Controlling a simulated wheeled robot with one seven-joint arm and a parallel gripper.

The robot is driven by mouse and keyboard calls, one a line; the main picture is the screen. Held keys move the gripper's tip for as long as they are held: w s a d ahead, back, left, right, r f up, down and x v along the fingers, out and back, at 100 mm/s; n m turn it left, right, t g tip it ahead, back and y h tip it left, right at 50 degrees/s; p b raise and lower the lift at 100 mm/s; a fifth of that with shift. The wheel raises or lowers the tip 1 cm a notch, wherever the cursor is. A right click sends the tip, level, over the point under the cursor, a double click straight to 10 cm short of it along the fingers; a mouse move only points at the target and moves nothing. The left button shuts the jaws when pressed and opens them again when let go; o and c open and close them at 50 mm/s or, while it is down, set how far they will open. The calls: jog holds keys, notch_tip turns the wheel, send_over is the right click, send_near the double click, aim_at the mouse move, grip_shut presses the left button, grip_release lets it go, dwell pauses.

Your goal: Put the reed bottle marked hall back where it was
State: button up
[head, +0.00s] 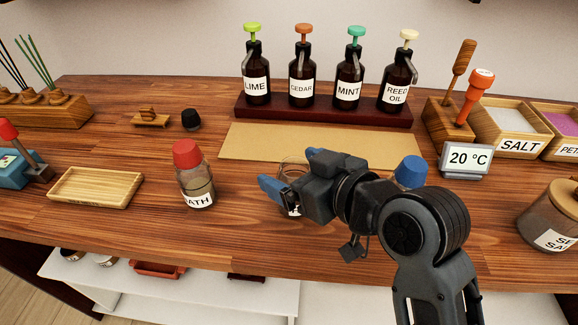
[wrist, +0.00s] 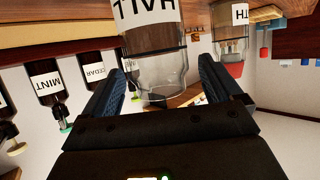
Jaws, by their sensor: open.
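The clear glass bottle marked HALL (wrist: 158,65) stands between the two blue fingers of my gripper (wrist: 165,88) in the wrist view, which shows it upside down. No stopper shows on its neck. In the head view its glass rim (head: 293,161) shows between the fingers of my gripper (head: 291,174); much of its body is hidden behind them. My gripper is open around the bottle. A blue cap (head: 411,172) shows behind my arm; what is under it is hidden.
The red-capped BATH bottle (head: 194,178) stands left of my gripper. A tan mat (head: 250,142) lies behind, before a dark rack (head: 330,110) of pump bottles. A wooden tray (head: 97,187) lies left, and a temperature display (head: 466,160) stands right.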

jog(key=v, duration=1)
